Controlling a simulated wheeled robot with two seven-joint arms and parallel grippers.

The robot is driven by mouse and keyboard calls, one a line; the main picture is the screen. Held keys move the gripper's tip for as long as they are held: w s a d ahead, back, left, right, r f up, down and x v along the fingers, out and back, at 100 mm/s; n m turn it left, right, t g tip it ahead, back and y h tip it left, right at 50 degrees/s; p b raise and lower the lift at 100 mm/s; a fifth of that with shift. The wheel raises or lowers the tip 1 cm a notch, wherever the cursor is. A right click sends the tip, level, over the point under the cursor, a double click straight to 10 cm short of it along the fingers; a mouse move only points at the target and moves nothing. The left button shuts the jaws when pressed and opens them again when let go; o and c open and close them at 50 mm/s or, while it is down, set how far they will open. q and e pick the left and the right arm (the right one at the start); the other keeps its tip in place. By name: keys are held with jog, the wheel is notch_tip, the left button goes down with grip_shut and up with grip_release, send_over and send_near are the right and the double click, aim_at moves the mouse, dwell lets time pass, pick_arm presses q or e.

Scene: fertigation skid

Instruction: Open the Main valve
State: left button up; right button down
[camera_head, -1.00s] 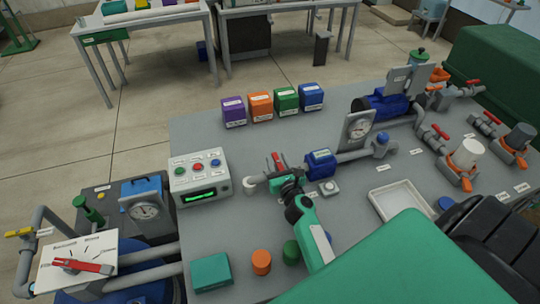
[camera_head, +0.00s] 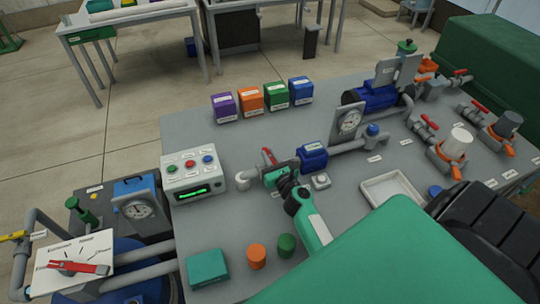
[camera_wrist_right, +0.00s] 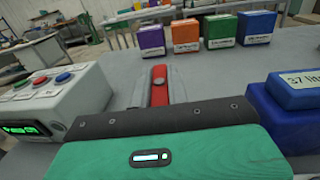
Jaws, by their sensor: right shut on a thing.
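A valve with a red lever handle (camera_head: 268,156) sits on the grey pipe beside the control box. I cannot read a label naming it as Main. My right gripper (camera_head: 280,172) reaches over it from the near side and is shut on the red handle. In the right wrist view the red handle (camera_wrist_right: 158,86) runs lengthwise away from the gripper's dark edge; its near end and the fingertips are hidden under the green gripper body (camera_wrist_right: 170,150). My left gripper is not in view.
The control box (camera_head: 192,174) with coloured buttons and a green display stands close left of the valve. A blue meter (camera_head: 313,156) is close right. Several coloured boxes (camera_head: 249,98) stand behind. A white tray (camera_head: 392,188) lies to the right.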

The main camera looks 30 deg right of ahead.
aim_at(270, 156)
jog(key=n+y, duration=0.2)
jog(key=y, duration=0.1)
jog(key=shift+d+p, duration=0.1)
jog(key=shift+p, duration=0.2)
jog(key=n+y, duration=0.2)
jog(key=y, duration=0.1)
jog(key=shift+b, duration=0.3)
jog(key=n+g+y+b, duration=0.1)
jog(key=y, duration=0.1)
jog(key=n+g+y+b, duration=0.1)
jog(key=n+y, duration=0.1)
jog(key=y, duration=0.1)
jog(key=shift+f+n+y+b, duration=0.2)
jog(key=shift+n+y+b, duration=0.1)
jog(key=shift+b, duration=0.1)
jog(key=shift+r+n+g+y+b, duration=0.2)
jog(key=shift+n+g+y+b, duration=1.5)
jog(key=shift+y, duration=0.5)
jog(key=c, duration=1.4)
grip_release()
jog(key=shift+o, duration=0.2)
jog(key=shift+r, duration=0.15)
notch_tip(270, 156, up, 20)
jog(key=shift+b, duration=0.3)
